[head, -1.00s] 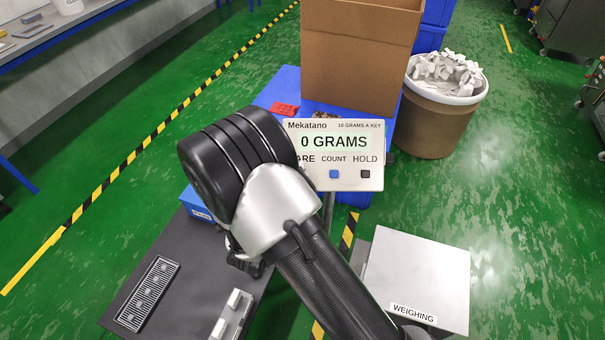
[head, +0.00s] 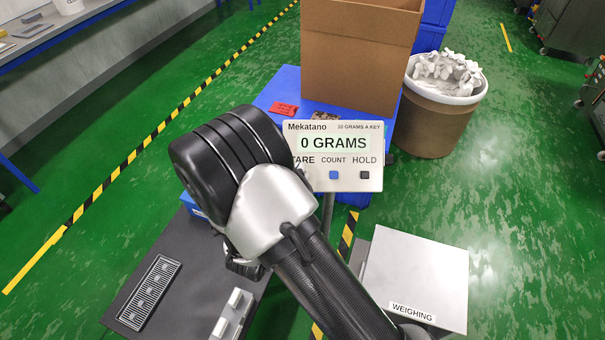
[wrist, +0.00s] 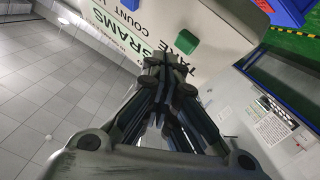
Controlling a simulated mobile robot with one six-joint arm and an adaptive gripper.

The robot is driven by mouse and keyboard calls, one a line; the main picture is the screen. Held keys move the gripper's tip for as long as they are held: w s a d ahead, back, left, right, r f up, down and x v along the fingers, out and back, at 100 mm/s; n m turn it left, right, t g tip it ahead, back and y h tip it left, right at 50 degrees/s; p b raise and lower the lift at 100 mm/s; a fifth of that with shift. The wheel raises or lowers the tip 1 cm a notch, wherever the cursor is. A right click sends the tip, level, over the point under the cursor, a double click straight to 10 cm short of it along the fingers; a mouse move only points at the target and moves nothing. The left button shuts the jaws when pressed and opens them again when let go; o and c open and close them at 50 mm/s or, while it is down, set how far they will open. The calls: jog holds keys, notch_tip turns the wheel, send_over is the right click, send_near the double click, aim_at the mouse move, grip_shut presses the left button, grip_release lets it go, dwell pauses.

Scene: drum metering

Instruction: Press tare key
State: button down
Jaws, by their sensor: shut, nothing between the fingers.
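The weighing indicator (head: 333,183) is a pale panel reading "0 GRAMS", with TARE, COUNT and HOLD labels. Its blue COUNT key (head: 334,175) and dark HOLD key (head: 365,175) show in the head view, while my arm hides the tare key there. In the wrist view the green tare key (wrist: 186,41) stands out from the panel (wrist: 222,38), under the word TARE. My gripper (wrist: 171,62) is shut and empty, its tips close to the green key in the picture; I see a small gap and cannot tell the depth. The head view hides the fingertips behind my arm.
A weighing plate (head: 417,272) lies at lower right. A dark bench top (head: 190,270) with a slotted plate (head: 149,291) is at lower left. A cardboard box (head: 360,60) stands on a blue surface behind the indicator. A drum of white pieces (head: 437,120) stands to its right.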

jog(key=shift+s+r+p, duration=1.15)
jog(key=shift+s+r, duration=0.45)
